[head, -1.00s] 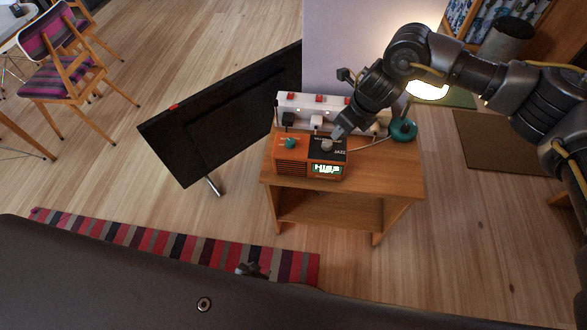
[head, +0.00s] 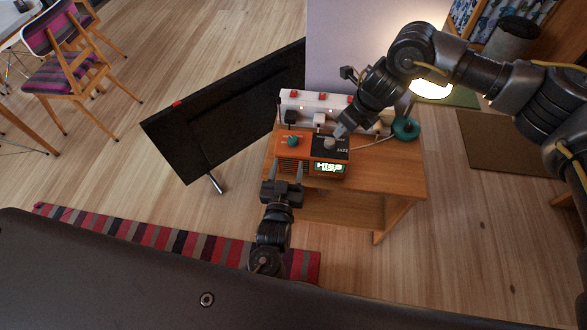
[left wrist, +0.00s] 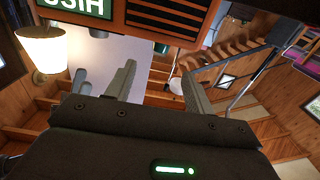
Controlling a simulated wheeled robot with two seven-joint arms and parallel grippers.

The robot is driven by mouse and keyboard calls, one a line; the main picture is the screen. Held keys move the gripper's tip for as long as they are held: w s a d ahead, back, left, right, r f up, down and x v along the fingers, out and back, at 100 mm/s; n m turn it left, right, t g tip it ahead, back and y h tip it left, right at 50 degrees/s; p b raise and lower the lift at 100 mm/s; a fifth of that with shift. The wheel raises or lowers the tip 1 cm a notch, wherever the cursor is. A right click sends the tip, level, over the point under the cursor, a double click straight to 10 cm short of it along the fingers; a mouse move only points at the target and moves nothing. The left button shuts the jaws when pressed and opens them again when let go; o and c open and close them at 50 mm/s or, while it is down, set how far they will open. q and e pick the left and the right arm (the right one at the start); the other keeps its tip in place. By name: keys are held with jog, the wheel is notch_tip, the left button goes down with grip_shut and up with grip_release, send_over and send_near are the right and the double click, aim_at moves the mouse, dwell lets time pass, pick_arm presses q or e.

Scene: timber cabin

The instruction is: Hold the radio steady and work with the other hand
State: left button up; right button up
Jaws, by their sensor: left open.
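The orange radio (head: 292,152) sits on a small wooden table (head: 390,175). It has a green knob (head: 292,141), a grey knob (head: 329,144) and a lit green display (head: 328,167). My right gripper (head: 339,131) is down at the grey knob from behind; whether its jaws are closed around it is unclear. My left gripper (head: 286,170) is open and empty just in front of the radio's left part, fingers towards it. In the left wrist view, the radio's grille and display (left wrist: 85,5) show at the top, beyond the parted fingers (left wrist: 158,75).
A white power strip (head: 312,107) with plugs stands behind the radio. A lamp with a green base (head: 404,128) is at its right. A large dark panel (head: 225,115) leans at the left. A striped rug (head: 130,235) lies in front.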

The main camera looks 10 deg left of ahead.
aim_at(293, 143)
pick_arm(q)
jog(key=shift+w+a, duration=0.15)
jog(key=shift+w, duration=2.6)
jog(key=shift+w+a, duration=0.1)
jog(key=shift+w, duration=2.6)
grip_shut()
